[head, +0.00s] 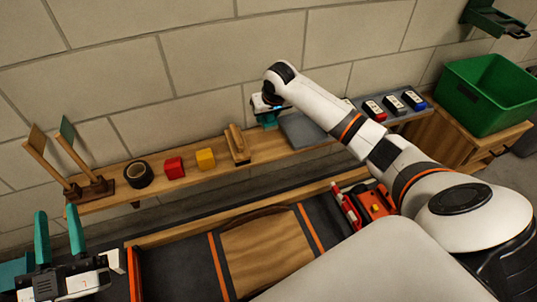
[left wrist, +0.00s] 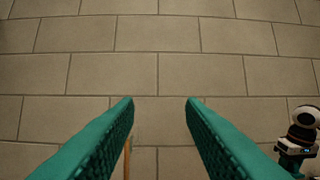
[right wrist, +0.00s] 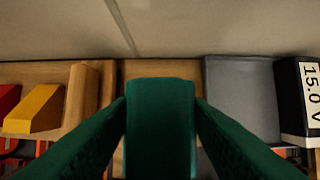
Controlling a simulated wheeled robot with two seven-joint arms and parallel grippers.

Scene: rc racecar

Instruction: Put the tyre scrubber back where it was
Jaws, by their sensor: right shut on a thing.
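My right gripper (head: 267,117) is over the wall shelf, between a wooden block (head: 237,145) and a grey pad (head: 298,131). It is shut on a dark green rounded block (right wrist: 160,125), which I take to be the tyre scrubber. In the right wrist view this block stands between the fingers, with bare shelf wood behind it. The fingers hide its sides, and I cannot tell whether its underside touches the shelf. My left gripper (head: 58,210) is open and empty at the lower left, facing the wall in the left wrist view (left wrist: 159,100).
The shelf (head: 205,183) also holds black tape (head: 139,174), a red block (head: 174,167), a yellow block (head: 206,159) and upright wooden-handled tools (head: 75,150). Labelled packs (head: 393,105) stand right of the pad. A green bin (head: 487,95) is at right. A red-orange object (head: 375,205) lies below.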

